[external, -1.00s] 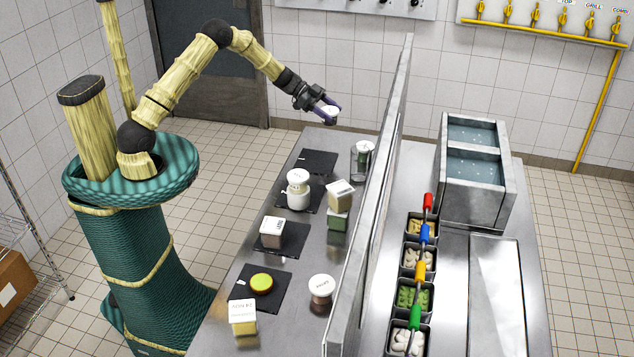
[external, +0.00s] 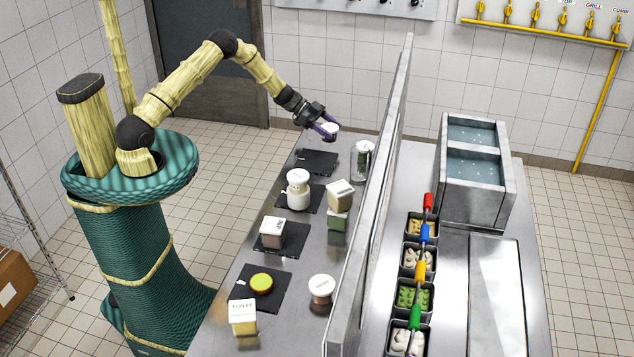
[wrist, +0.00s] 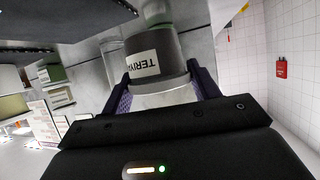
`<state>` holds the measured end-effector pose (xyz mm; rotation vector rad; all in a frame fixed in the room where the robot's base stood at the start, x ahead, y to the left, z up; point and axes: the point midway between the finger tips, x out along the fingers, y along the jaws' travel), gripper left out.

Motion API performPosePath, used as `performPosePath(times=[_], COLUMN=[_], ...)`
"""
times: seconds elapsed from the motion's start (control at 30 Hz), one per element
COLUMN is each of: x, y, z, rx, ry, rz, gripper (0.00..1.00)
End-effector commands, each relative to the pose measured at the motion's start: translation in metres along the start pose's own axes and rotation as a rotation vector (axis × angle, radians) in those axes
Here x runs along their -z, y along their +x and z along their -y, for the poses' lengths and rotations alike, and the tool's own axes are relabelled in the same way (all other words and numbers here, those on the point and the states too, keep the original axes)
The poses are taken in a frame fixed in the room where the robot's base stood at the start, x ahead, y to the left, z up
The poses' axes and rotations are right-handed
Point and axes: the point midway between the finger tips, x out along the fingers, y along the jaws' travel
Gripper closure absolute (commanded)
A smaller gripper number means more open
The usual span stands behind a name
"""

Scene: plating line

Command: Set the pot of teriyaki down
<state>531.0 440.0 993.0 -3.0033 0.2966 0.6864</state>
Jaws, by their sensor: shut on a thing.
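The pot of teriyaki (wrist: 155,60) is a dark, round pot with a white label that reads upside down in the wrist view. In the external view its pale top (external: 331,127) shows between the fingers. My gripper (external: 326,131) is shut on it, a purple finger on each side. It holds the pot above the far end of the steel counter, close to the farthest black mat (external: 318,162). I cannot tell exactly how high the pot is above the counter.
A tall steel divider (external: 375,215) runs along the counter's right side.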

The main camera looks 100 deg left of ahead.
Motion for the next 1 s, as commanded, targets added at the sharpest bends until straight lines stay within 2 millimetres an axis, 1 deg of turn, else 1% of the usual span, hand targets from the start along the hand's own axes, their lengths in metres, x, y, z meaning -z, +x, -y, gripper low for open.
performPosePath(times=[0.1,0.23,0.5,0.77,0.8,0.87,0.9,1.0], x=[-0.016,-0.026,-0.028,-0.034,-0.033,-0.033,-0.033,-0.033], y=[0.007,0.012,0.013,0.017,0.016,0.016,0.016,0.016], z=[0.0,0.0,0.0,-0.001,-0.001,-0.001,-0.001,0.0], rx=[-0.001,0.0,0.0,-0.001,-0.001,-0.001,-0.001,-0.001], ry=[-0.005,-0.003,-0.001,0.0,-0.001,-0.001,-0.001,-0.001], rz=[0.0,-0.001,0.0,0.0,0.001,0.001,0.001,0.001], gripper=[0.64,0.64,0.64,0.64,0.32,0.2,0.18,0.18])
